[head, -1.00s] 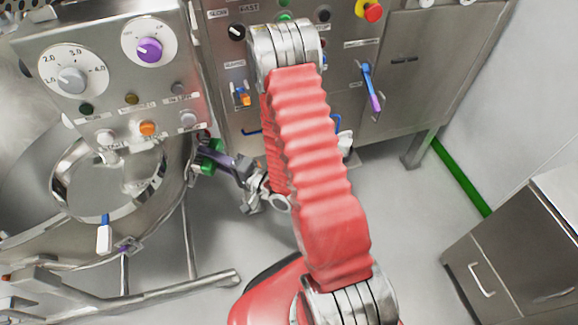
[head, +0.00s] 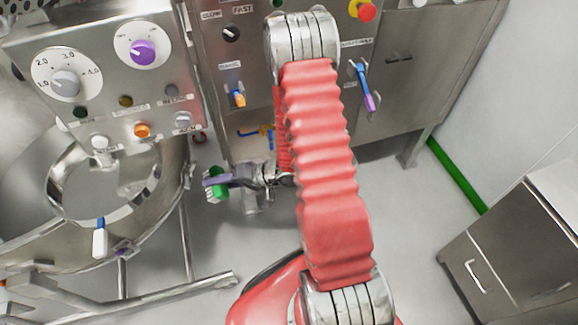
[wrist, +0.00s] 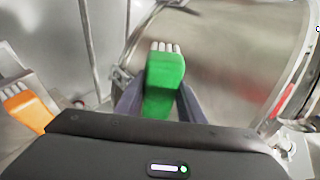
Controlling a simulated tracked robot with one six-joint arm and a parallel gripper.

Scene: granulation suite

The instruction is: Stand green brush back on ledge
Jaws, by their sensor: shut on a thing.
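The green brush (head: 216,184) is in my gripper (head: 210,183), left of my arm and in front of the steel cabinet. In the wrist view the green brush (wrist: 165,72) points away from me with its pale bristles at the far end. The two dark fingers of my gripper (wrist: 160,103) are closed on its sides. No surface is seen touching the brush. I cannot tell for sure which surface is the ledge.
A steel bowl (head: 55,220) with a round rim stands at left, under a panel with dials (head: 100,75). A white brush-like thing with a blue end (head: 100,238) is at its front. An orange brush (wrist: 27,108) is left in the wrist view.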

